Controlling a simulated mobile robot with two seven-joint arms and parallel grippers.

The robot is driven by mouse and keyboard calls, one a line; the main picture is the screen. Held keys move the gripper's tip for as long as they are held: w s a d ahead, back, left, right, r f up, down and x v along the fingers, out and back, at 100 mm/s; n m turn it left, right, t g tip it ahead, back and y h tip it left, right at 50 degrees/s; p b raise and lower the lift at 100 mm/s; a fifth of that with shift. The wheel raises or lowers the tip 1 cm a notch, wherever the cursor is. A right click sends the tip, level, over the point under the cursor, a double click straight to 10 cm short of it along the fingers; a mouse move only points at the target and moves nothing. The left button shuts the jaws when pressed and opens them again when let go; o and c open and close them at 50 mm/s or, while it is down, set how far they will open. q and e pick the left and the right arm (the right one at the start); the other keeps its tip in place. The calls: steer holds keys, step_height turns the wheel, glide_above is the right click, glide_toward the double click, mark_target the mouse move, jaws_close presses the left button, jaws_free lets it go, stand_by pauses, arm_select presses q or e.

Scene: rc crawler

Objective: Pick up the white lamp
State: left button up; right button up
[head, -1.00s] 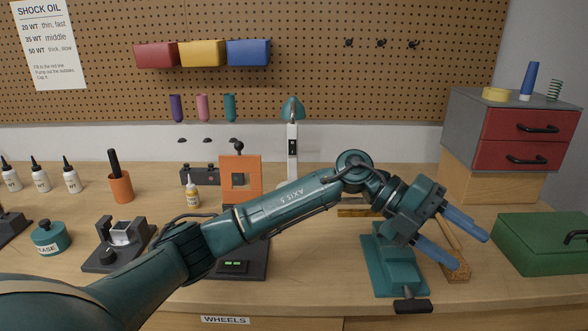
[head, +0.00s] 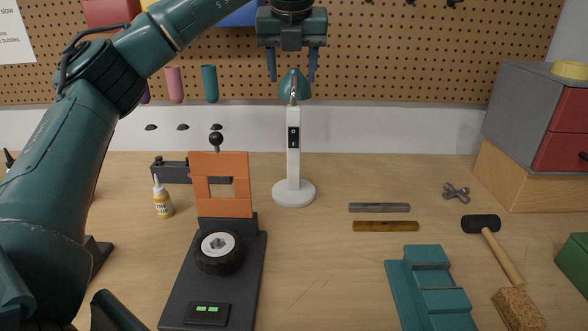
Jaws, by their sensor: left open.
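The white lamp (head: 293,150) stands upright at the back middle of the bench. It has a round white base, a white post with a black switch, and a teal shade (head: 294,84) on top. My left gripper (head: 292,78) is at the top of the head view, fingers pointing down. Its two blue fingers are apart, one on each side of the shade's top in the picture, with nothing held. I cannot tell whether they touch the shade or how they line up in depth.
An orange frame (head: 222,168) and a black stand with a wheel (head: 220,252) are left of the lamp. Two bars (head: 380,208), a teal vise (head: 432,290) and a mallet (head: 482,225) lie to the right. A pegboard (head: 400,60) rises behind. The bench right around the lamp is clear.

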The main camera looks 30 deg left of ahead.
mark_target(294, 104)
arm_select(q)
steer(key=x, duration=1)
steer(key=shift+d+f, duration=0.1)
steer(key=shift+c, duration=0.5)
jaws_close()
